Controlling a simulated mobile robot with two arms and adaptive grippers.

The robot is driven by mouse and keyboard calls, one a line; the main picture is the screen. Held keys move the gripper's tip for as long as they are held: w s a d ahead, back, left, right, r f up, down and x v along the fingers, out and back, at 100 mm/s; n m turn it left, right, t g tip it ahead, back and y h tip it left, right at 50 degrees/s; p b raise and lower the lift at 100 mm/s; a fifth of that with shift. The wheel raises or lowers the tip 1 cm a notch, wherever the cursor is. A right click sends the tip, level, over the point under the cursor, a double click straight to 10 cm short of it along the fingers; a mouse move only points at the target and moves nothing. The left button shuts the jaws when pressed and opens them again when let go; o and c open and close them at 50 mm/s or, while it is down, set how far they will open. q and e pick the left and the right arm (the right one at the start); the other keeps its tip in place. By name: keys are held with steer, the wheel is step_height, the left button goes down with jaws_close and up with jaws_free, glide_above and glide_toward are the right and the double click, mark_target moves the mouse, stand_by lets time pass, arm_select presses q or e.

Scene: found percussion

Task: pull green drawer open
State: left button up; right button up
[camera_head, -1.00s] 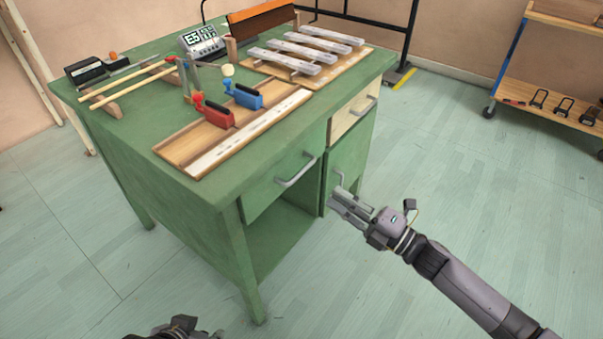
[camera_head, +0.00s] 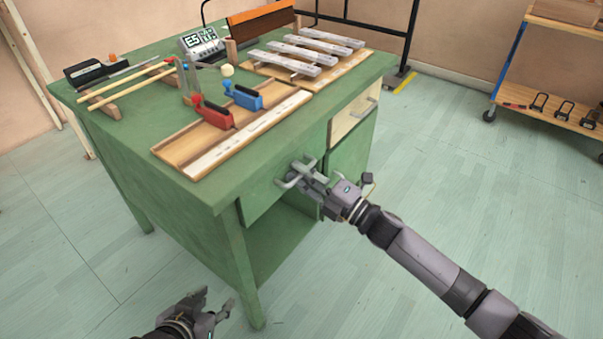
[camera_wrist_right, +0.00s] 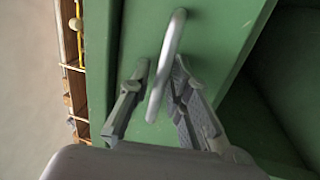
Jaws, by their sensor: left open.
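The green drawer (camera_head: 262,192) sits under the green desk's top, its front looking flush with the desk. Its grey bar handle (camera_head: 287,183) also shows in the right wrist view (camera_wrist_right: 170,50). My right gripper (camera_head: 303,175) is at the handle. In the right wrist view its two fingers (camera_wrist_right: 161,68) stand apart, one on each side of the handle, with small gaps visible. Contact with the bar is hard to tell. My left gripper (camera_head: 217,302) is open and empty at the bottom, low in front of the desk.
The green desk top (camera_head: 140,130) carries a wooden board with red and blue clamps (camera_head: 215,113), metal bars (camera_head: 305,52), sticks (camera_head: 125,82) and a digital display (camera_head: 202,42). A pale wooden drawer (camera_head: 352,115) is to the right. Floor in front is clear.

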jaws_close()
stand_by(0.6)
steer(key=shift+s+d, duration=0.15)
steer(key=shift+d, duration=0.05)
arm_select(q)
steer(key=s+a+f+g+y+p, duration=0.1)
steer(key=s+a+f+g+p, duration=0.1)
steer(key=s+f+g+p, duration=0.3)
steer(key=shift+s+a, duration=0.4)
steer(key=shift+s, duration=1.25)
arm_select(e)
steer(key=r+v, duration=0.2)
steer(key=v, duration=0.9)
steer(key=r+v, duration=0.2)
steer(key=v, duration=0.9)
steer(key=shift+s+d, duration=0.5)
steer(key=shift+d, duration=0.1)
